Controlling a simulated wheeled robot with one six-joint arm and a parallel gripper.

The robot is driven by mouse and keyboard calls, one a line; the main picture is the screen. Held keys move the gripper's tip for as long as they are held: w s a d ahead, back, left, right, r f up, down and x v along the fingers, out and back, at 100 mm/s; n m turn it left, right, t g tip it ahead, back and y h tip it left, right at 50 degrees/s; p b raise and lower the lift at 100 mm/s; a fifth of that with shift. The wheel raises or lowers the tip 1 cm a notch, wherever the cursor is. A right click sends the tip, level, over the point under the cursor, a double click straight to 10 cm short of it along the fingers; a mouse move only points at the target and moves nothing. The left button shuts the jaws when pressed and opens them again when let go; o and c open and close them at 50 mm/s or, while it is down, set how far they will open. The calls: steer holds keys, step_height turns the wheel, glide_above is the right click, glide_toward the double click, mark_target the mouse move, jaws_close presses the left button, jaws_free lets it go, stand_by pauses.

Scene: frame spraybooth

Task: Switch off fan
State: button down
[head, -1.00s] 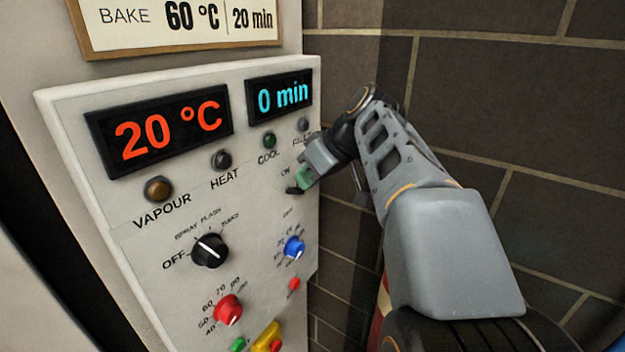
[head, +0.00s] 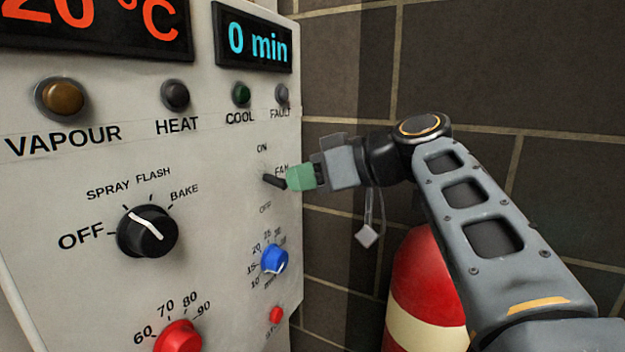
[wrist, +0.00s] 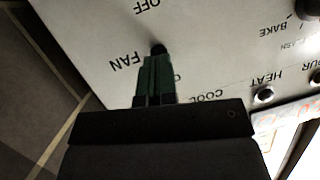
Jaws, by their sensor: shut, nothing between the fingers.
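The fan switch (head: 272,180) is a small dark toggle on the pale control panel, beside the FAN label, with ON above it and OFF below it. My gripper (head: 290,178) has green fingertips, shut and empty, just right of the switch and very close to it or touching. In the wrist view the switch (wrist: 158,48) shows just beyond the tips of my gripper (wrist: 156,62), which hide part of it. The panel appears turned over there, with OFF at the top. I cannot tell which way the lever is tilted.
A black mode knob (head: 148,232), a blue timer knob (head: 274,259), a red temperature knob (head: 177,336) and a small red button (head: 275,314) share the panel. Dark indicator lamps line its upper part. A red cylinder (head: 425,275) stands by the brick wall at right.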

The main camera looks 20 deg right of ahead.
steer(key=shift+a+f+b, duration=0.1)
steer(key=shift+f+b, duration=0.25)
steer(key=shift+r, duration=0.15)
steer(key=shift+r+p, duration=0.2)
steer(key=shift+p, duration=0.15)
steer(key=shift+r+p, duration=0.35)
steer(key=shift+r, duration=0.25)
